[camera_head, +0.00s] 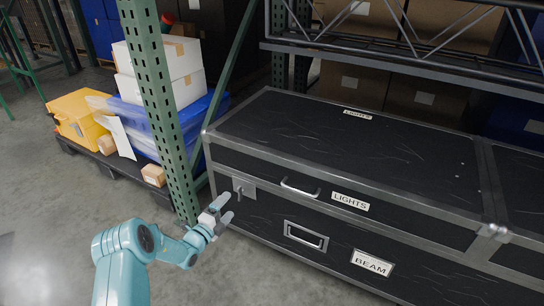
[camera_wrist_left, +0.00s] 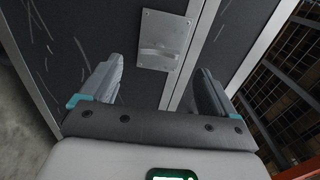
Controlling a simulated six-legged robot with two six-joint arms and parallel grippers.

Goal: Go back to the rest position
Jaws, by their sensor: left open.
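My left gripper (camera_head: 222,208) is in front of the left end of a large black flight case (camera_head: 340,150) with metal edging. Its fingers are apart and nothing is between them. A metal latch (camera_head: 243,188) on the case front is close beyond the fingertips. In the left wrist view the open fingers (camera_wrist_left: 155,88) frame the lower part of the view, and the latch plate (camera_wrist_left: 163,38) shows beyond and between them. I cannot tell any contact with the case. My right gripper is not in view.
A green perforated rack post (camera_head: 163,110) stands just left of the case. Behind it a low pallet holds a yellow tote (camera_head: 80,115), a blue tote (camera_head: 205,110) and white boxes (camera_head: 180,58). A metal shelf (camera_head: 420,62) is above the case. The floor (camera_head: 45,210) at left is clear.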

